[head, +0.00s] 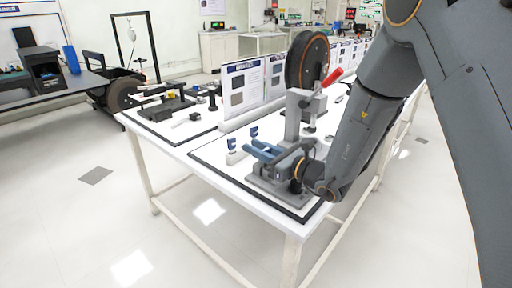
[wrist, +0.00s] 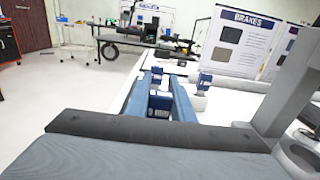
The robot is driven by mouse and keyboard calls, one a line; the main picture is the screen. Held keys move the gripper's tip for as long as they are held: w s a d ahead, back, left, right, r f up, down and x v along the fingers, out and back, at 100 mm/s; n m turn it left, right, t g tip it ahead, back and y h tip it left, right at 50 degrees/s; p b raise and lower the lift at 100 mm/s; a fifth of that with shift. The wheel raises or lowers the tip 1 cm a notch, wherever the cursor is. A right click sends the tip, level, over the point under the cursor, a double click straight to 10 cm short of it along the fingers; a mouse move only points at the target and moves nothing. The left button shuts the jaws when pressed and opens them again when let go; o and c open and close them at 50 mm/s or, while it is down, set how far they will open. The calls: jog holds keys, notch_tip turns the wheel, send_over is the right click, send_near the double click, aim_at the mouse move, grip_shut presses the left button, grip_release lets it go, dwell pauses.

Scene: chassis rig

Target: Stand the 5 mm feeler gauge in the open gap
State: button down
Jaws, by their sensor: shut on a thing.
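My gripper (head: 253,145) reaches left, low over the near tabletop, with two long blue fingers. In the wrist view my gripper (wrist: 164,82) has a small blue block-like piece with a dark face (wrist: 159,102) between its fingers and is shut on it. It looks like a gauge's handle; its size marking is unreadable. Two other blue-tagged pieces stand beyond the fingers: one on the left (head: 231,144), straight ahead in the wrist view (wrist: 157,73), and one farther back (head: 254,132), right of the fingers in the wrist view (wrist: 205,80). I cannot make out the open gap.
A display panel (head: 243,86) stands behind the black-edged mat (head: 205,155). Tools lie on the far left tabletop. The floor in front is clear.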

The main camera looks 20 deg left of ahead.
dwell(0.3)
jog(key=c, duration=1.5)
grip_release()
jog(key=shift+o, duration=0.2)
